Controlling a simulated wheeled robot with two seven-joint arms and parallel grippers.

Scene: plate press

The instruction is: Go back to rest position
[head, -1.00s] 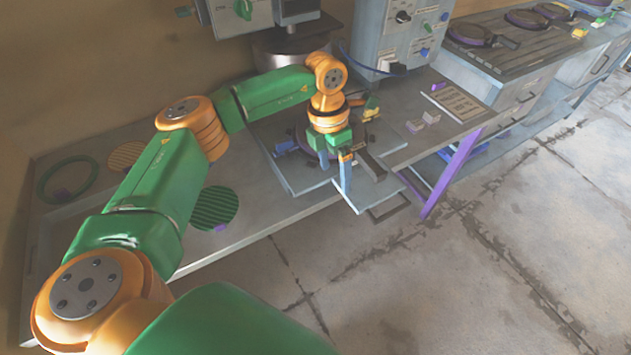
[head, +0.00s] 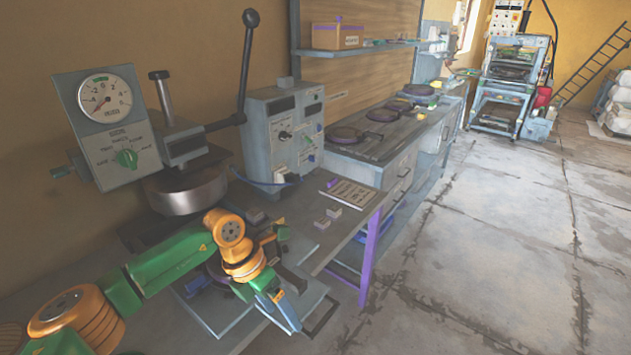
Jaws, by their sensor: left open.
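My left gripper (head: 297,307) is open, with its fingers pointing down over the front part of the press's lower platform (head: 228,312). I see nothing held between its fingers. The green and orange left arm comes in from the lower left, low in front of the press. The plate press (head: 187,188) stands behind it, with a round metal cylinder, a dial gauge (head: 105,99) and a long black lever (head: 246,65). The gripper and wrist hide part of the platform. My right gripper is out of view.
A grey control box (head: 287,130) stands right of the press, on the bench. A labelled board (head: 349,193) and small light blocks (head: 328,218) lie near the purple bench leg (head: 370,250). A counter with round dark plates (head: 346,134) continues behind. The concrete floor at right is clear.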

